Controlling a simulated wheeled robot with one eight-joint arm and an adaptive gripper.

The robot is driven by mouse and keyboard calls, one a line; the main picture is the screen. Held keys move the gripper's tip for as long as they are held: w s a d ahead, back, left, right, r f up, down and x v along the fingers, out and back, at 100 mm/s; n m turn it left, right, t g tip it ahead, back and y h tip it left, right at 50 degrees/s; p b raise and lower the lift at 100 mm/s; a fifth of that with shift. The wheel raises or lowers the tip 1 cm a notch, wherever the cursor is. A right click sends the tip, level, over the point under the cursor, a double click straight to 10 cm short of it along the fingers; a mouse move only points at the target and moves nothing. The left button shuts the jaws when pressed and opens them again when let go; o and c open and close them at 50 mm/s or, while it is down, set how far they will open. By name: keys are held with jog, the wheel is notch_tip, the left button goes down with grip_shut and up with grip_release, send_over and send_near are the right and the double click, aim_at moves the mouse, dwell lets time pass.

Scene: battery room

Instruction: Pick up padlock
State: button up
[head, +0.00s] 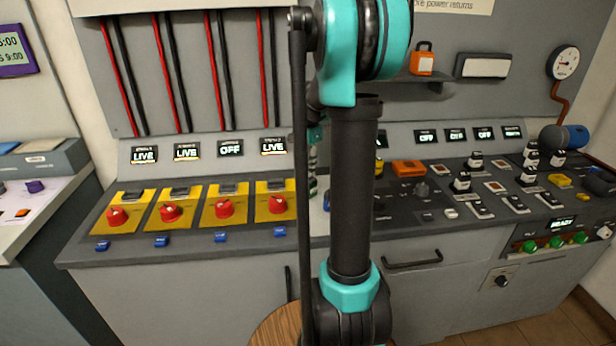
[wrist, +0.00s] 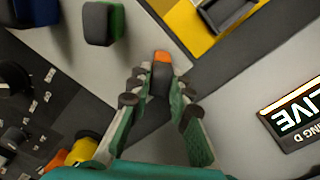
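An orange padlock (head: 422,62) with a dark shackle stands upright on the small grey shelf at the upper right in the head view. My gripper (wrist: 158,88) shows in the wrist view with its two green and grey fingers apart. Between and just beyond the fingertips is a small dark thing with an orange end (wrist: 162,57); whether the fingers touch it is unclear.
A dark block with a green side (wrist: 104,22) and a blue one (wrist: 36,10) are near the fingers. Yellow plates with red rotary switches (head: 170,211) line the console at left. Black switches and buttons crowd its right side. A wooden round top (head: 275,328) is below.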

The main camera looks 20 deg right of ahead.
grip_shut()
